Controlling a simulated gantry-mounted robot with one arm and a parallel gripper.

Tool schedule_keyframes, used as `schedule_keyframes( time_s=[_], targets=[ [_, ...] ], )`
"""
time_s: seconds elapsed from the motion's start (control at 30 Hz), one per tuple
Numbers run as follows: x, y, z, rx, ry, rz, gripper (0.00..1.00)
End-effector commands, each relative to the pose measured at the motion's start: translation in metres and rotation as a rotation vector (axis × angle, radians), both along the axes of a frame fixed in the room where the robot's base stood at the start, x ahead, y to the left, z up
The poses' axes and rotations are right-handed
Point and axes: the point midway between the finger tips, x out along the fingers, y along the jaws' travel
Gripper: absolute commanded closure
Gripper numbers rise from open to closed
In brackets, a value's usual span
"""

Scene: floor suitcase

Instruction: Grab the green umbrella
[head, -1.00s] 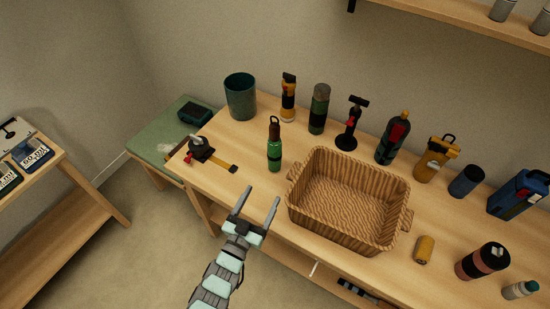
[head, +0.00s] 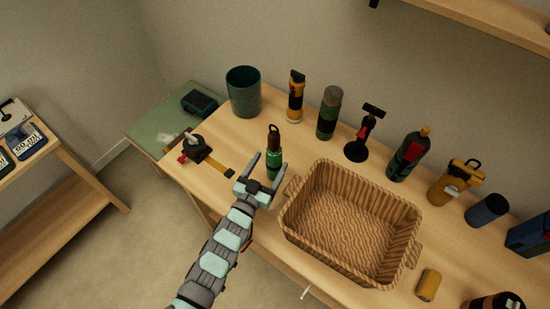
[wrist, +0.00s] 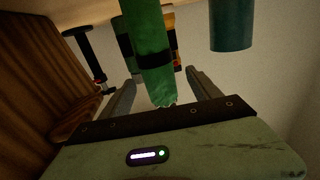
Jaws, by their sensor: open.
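The green umbrella (head: 274,143), a slim green upright item with a dark top, stands on the wooden table left of the basket. In the wrist view its green body with a black band (wrist: 150,38) fills the upper middle. My gripper (head: 270,160) is open, with its fingers pointing at the umbrella's lower part. In the wrist view the umbrella appears in line with the gap between the fingers (wrist: 161,76). I cannot tell whether it is fully between them. The umbrella's base is partly hidden by my gripper in the head view.
A wicker basket (head: 289,220) stands close to the right of my gripper. A dark teal bin (head: 243,92) stands behind on the left. A tool with a yellow strap (head: 196,146) lies to the left. Several bottles line the back, including a grey-green one (head: 329,112).

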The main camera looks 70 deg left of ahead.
Motion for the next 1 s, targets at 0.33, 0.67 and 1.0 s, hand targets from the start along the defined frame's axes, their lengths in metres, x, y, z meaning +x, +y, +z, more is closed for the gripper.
schedule_keyframes(
  time_s=[0.33,0.67,1.0],
  targets=[
    [0.022,0.018,0.006,0.000,0.000,-0.001,0.28],
    [0.046,0.040,0.008,-0.002,0.002,0.002,0.28],
    [0.046,0.039,0.008,-0.002,0.001,0.001,0.44]
  ],
)
